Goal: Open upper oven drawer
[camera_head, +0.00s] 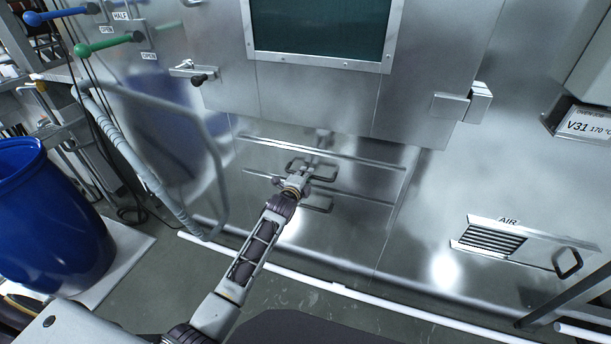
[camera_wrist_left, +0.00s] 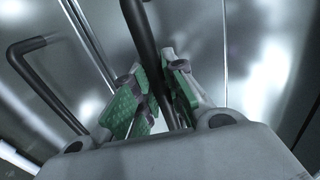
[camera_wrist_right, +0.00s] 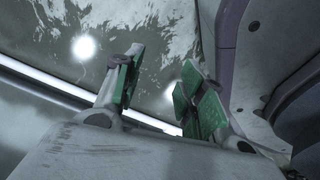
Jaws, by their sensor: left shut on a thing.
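The upper oven drawer (camera_head: 368,181) is a wide steel front low on the oven, under the windowed door. It looks about flush; I cannot tell whether there is a small gap. Its dark bar handle (camera_head: 325,164) also shows in the left wrist view (camera_wrist_left: 138,25). My left gripper (camera_head: 308,178) is at this handle, its green pads (camera_wrist_left: 160,95) closed around the bar. The lower drawer's handle (camera_head: 318,208) sits just below and shows at the left of the left wrist view (camera_wrist_left: 42,85). My right gripper (camera_wrist_right: 155,90) is open and empty, only in the right wrist view.
A blue barrel (camera_head: 50,215) and a grey bent pipe frame (camera_head: 150,180) stand at the left. An air vent (camera_head: 492,241) with a handle is on the right panel. A white pipe (camera_head: 340,289) runs along the floor before the oven.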

